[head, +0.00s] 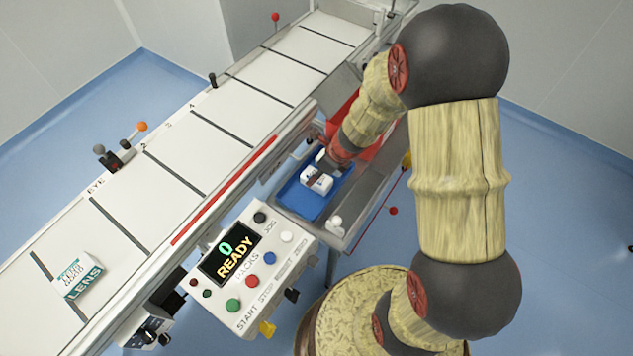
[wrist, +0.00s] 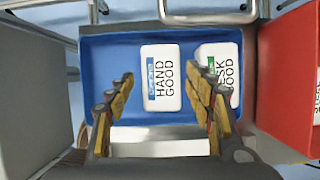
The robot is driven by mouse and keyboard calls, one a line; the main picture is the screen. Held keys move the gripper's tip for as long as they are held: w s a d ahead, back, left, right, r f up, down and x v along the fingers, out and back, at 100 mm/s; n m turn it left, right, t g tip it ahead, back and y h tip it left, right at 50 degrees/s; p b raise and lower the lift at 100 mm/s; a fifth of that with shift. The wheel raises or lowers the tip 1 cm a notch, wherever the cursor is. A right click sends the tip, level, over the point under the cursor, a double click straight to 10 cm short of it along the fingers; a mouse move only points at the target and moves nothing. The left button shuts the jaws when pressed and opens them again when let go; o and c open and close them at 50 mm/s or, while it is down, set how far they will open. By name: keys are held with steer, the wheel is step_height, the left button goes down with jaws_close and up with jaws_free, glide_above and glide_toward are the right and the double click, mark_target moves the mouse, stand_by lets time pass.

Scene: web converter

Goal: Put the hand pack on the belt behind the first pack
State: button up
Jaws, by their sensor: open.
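The hand pack (wrist: 161,77) is a white box with a blue label, marked HAND GOOD, lying in the blue tray (wrist: 110,60). The tray also shows in the head view (head: 306,206), with white packs (head: 317,181) partly covered by my gripper (head: 326,163). In the wrist view my gripper (wrist: 161,82) is open, its fingers either side of the hand pack's near part in the picture; contact cannot be told. The first pack (head: 80,277), marked LENS, sits on the white belt (head: 120,205) at lower left.
A white pack with a green label (wrist: 219,62), partly hidden by the right finger, lies beside the hand pack. A red bin (wrist: 290,80) adjoins the tray. A control box (head: 250,265) shows 0 READY. The belt between the LENS pack and its far end is clear.

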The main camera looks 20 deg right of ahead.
steer(key=shift+d+b+x, duration=0.15)
steer(key=shift+b+x, duration=0.45)
steer(key=shift+x, duration=0.5)
steer(key=shift+d+b+x, duration=0.1)
steer(key=shift+b+x, duration=0.5)
steer(key=shift+x, duration=0.45)
steer(key=shift+s+f, duration=0.2)
steer(key=shift+f, duration=0.2)
steer(key=shift+c, duration=0.7)
steer(key=c, duration=1)
steer(key=shift+r, duration=0.1)
